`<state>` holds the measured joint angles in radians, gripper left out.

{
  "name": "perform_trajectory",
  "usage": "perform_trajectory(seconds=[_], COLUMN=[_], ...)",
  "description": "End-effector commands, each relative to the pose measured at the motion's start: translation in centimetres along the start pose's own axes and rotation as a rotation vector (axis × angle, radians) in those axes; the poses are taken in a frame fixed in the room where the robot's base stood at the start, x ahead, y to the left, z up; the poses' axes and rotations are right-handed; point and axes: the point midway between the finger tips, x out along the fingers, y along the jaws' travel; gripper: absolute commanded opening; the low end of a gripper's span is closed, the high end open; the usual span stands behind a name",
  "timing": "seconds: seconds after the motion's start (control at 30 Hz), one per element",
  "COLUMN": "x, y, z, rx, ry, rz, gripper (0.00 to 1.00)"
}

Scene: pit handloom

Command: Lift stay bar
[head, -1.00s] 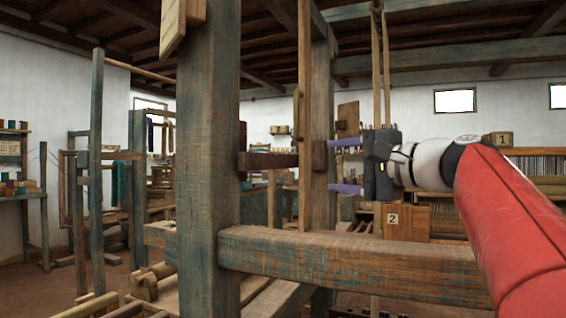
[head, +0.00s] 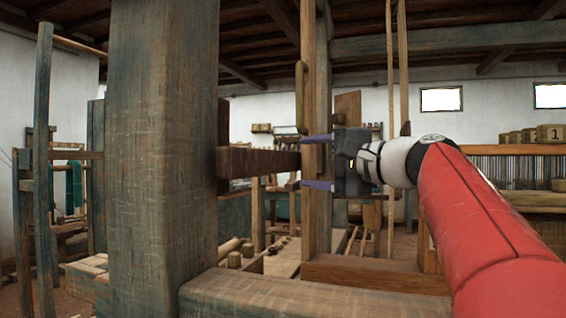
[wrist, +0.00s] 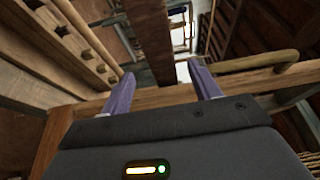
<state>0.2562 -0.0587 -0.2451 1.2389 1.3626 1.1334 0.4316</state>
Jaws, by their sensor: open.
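The stay bar (head: 260,162), a dark reddish-brown wooden bar, runs level from a dark block on the thick near post to the slimmer upright. My gripper (head: 302,162) points left at its right end, open, one purple finger above the bar's level and one below. In the wrist view the bar (wrist: 150,35) runs away between the lines of the two fingers of my gripper (wrist: 163,80). The fingers look apart from the bar. I cannot tell how far the bar reaches between them.
The thick weathered post (head: 160,150) stands close on the left. A slimmer upright (head: 317,220) stands right behind my fingers. A heavy rail (head: 270,298) crosses below. A curved wooden handle (wrist: 245,66) lies near the right finger in the wrist view.

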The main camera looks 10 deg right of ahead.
Motion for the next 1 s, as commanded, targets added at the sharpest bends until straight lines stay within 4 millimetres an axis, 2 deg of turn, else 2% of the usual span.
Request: perform_trajectory(seconds=[0.2, 0.4, 0.77, 1.0], x=[3.7, 6.1, 6.8, 6.8], y=[-0.1, -0.1, 0.0, 0.0], z=[0.0, 0.0, 0.0, 0.0], rx=[0.001, 0.001, 0.0, 0.0], ry=[-0.003, -0.002, 0.0, 0.0], rz=[0.001, 0.001, 0.0, 0.0], gripper=[0.62, 0.62, 0.62, 0.32])
